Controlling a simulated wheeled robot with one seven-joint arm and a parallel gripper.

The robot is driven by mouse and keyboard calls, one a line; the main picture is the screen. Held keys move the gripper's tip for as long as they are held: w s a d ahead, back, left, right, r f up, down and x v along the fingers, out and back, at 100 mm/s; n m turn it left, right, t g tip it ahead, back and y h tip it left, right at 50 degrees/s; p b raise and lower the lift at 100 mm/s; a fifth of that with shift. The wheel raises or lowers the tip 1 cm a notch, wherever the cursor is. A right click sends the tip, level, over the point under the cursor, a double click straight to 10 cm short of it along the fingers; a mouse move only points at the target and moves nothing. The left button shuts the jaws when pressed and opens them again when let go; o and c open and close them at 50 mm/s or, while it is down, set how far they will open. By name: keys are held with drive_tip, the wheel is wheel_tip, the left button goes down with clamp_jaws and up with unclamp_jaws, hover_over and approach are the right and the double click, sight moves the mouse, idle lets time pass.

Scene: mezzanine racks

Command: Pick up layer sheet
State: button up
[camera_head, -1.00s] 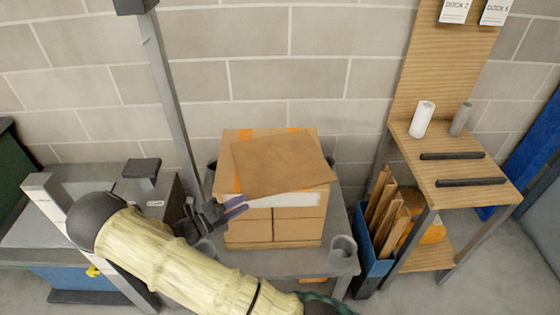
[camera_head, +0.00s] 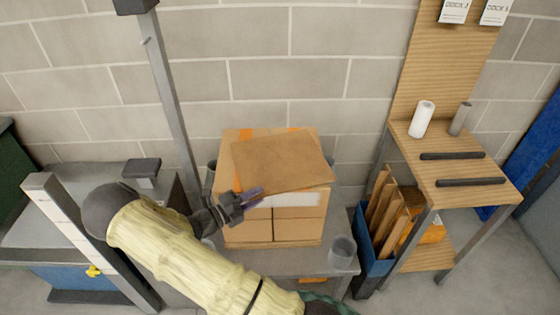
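The layer sheet (camera_head: 283,162) is a flat brown sheet. It lies slightly turned on top of a stack of cardboard boxes (camera_head: 272,228) with orange tape, and its front edge overhangs a white strip on the stack. My gripper (camera_head: 250,196) is at the sheet's front left corner, beside the stack. Its purple-tipped fingers point right toward that corner. I cannot tell whether they touch the sheet or are closed on its edge.
The boxes stand on a grey table (camera_head: 290,262) with a grey cup (camera_head: 342,250) at its front right. A grey post (camera_head: 172,110) rises behind my arm. A wooden shelf unit (camera_head: 465,184) and a blue bin (camera_head: 372,250) of cardboard pieces stand to the right.

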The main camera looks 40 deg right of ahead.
drive_tip(key=shift+c, duration=0.4)
clamp_jaws()
drive_tip(key=shift+r, duration=0.1)
wheel_tip(320, 180, up, 10)
drive_tip(key=shift+f+p, duration=0.1)
drive_tip(key=shift+p, duration=0.6)
